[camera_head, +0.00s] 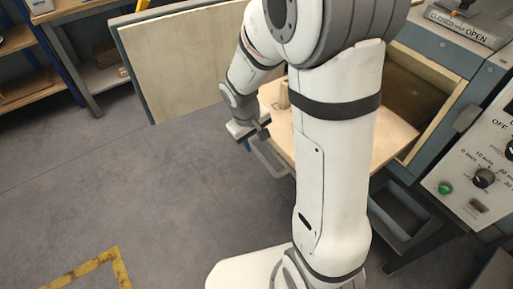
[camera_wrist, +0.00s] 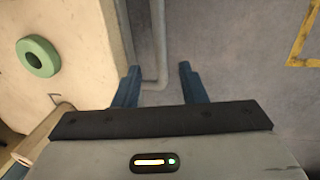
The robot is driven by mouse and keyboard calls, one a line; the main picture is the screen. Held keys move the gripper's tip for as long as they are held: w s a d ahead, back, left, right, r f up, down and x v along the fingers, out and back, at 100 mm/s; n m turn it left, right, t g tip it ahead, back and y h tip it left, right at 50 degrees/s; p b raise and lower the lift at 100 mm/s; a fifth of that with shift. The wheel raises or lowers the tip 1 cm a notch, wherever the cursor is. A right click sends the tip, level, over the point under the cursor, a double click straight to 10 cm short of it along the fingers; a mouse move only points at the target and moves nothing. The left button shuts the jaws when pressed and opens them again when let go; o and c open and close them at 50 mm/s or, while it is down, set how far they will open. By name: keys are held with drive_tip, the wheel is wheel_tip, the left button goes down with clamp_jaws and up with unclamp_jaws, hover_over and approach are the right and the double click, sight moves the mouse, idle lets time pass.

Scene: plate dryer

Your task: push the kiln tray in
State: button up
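The kiln tray (camera_head: 400,135) is a pale board standing partly out of the open kiln chamber. A grey bar handle (camera_head: 268,158) is on its outer edge. In the wrist view the tray (camera_wrist: 75,85) fills the left side, and the handle (camera_wrist: 160,45) shows between my fingers. My gripper (camera_head: 253,131) is at the tray's outer side, near the handle. In the wrist view my gripper (camera_wrist: 159,75) has its two blue fingers apart. I cannot tell whether they touch the handle. My arm hides much of the tray in the head view.
A green ring-shaped piece (camera_wrist: 38,57) is on the tray. The kiln door (camera_head: 180,62) stands open at the left. The control panel (camera_head: 480,160) is at the right. Shelving (camera_head: 95,75) stands at the back left. The floor (camera_head: 120,190) in front is clear.

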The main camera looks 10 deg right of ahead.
sight(258, 153)
drive_tip(key=f, duration=0.4)
drive_tip(key=d+f, duration=0.1)
drive_tip(key=f, duration=0.1)
drive_tip(key=shift+w+b, duration=0.2)
drive_tip(key=shift+b, duration=0.1)
drive_tip(key=shift+c, duration=0.4)
clamp_jaws()
